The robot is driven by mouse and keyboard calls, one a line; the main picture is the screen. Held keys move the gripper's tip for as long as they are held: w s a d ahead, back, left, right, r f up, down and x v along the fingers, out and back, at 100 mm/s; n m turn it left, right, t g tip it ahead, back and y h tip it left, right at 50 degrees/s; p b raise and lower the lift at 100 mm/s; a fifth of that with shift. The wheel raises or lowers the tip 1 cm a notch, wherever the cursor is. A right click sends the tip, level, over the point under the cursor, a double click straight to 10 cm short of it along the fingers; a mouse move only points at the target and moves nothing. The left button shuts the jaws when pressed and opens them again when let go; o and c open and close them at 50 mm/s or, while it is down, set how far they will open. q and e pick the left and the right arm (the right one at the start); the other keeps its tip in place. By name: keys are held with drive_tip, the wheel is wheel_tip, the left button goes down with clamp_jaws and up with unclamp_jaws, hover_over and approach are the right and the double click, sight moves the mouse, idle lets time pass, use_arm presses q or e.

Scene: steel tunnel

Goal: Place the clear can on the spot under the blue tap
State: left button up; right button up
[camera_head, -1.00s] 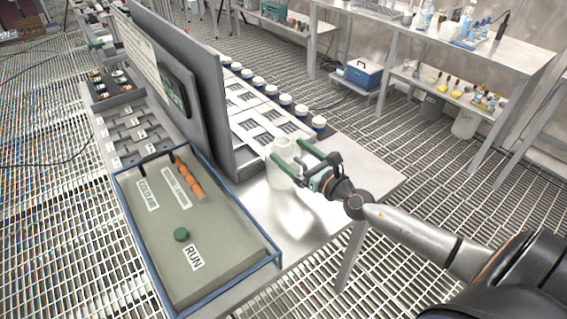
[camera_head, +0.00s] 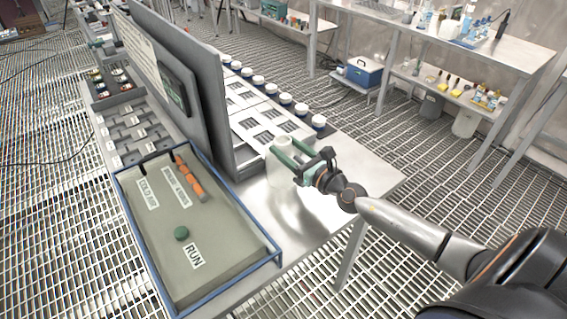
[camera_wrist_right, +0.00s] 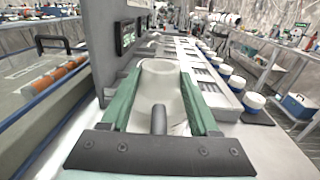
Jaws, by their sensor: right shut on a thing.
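The clear can (camera_head: 279,174) is pale and see-through, standing about upright above the shiny right end of the steel table. My right gripper (camera_head: 284,154) has its green fingers on either side of the can and is shut on it. In the right wrist view the can (camera_wrist_right: 160,82) sits between the two green fingers (camera_wrist_right: 158,103). I cannot tell whether its base touches the table. I cannot make out a blue tap or the spot under it. My left gripper is not in view.
A tall grey panel (camera_head: 212,95) stands just left of the can. Beyond it are white plates (camera_head: 262,120) and a row of white-topped blue jars (camera_head: 318,122). A blue-railed tray with a RUN label (camera_head: 194,256) is at front left. The table's near right corner is bare.

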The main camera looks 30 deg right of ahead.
clamp_jaws()
drive_tip(key=shift+r, duration=0.2)
idle(0.4)
